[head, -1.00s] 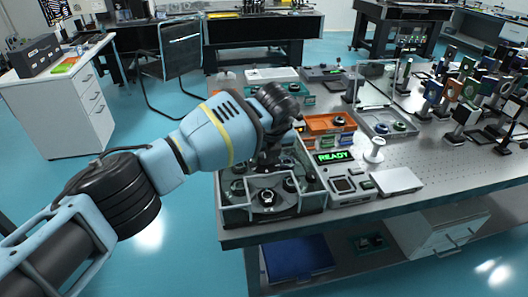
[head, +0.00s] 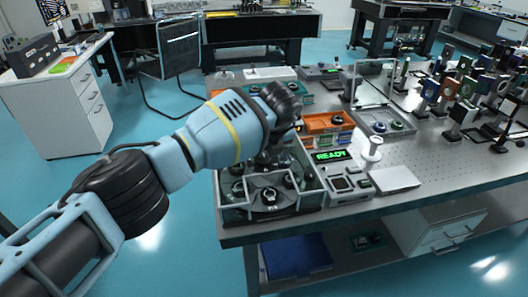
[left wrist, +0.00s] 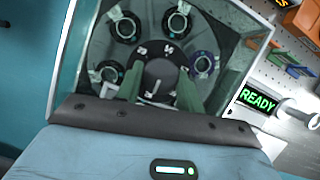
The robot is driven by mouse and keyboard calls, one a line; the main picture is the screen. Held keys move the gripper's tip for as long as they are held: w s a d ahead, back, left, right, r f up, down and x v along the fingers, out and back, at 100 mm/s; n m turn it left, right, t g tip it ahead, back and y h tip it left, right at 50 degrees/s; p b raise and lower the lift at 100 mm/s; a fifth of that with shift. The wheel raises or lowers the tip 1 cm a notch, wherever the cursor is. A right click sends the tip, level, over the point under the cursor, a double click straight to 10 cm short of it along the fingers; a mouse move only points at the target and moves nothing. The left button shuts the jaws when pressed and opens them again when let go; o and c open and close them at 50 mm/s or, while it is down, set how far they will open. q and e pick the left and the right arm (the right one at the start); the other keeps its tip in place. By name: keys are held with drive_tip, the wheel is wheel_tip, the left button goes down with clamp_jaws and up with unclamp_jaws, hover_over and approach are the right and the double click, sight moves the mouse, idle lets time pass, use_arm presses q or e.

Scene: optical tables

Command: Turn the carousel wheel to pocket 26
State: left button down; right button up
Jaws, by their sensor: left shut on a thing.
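The carousel wheel (left wrist: 153,54) is a dark disc with round pockets holding ringed parts, inside a clear-walled case (head: 285,207) at the table's front left corner. Its dark centre hub (left wrist: 156,80) bears small white marks, too small to read surely. My left gripper (left wrist: 160,85) reaches down into the case from above, its two greenish fingers on either side of the hub and shut on it. In the head view my left wrist hides the hub and part of the wheel. A green display (head: 331,155) beside the case reads READY; it also shows in the left wrist view (left wrist: 257,100). My right gripper is out of view.
An orange tray (head: 322,122) stands behind the display. A white knobbed post (head: 372,150) and a flat white box (head: 395,180) are to its right. Several mounted optics (head: 465,90) crowd the table's right side. The case walls closely surround my left gripper.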

use_arm(q)
drive_tip(key=c, duration=0.9)
unclamp_jaws()
drive_tip(key=shift+s+d+r, duration=0.1)
drive_tip(key=shift+r, duration=0.45)
drive_tip(key=v, duration=0.6)
drive_tip(key=shift+s+r+p, duration=0.2)
drive_tip(key=shift+r+p, duration=0.15)
drive_tip(key=shift+p, duration=0.1)
drive_tip(key=shift+s+d+f, duration=0.1)
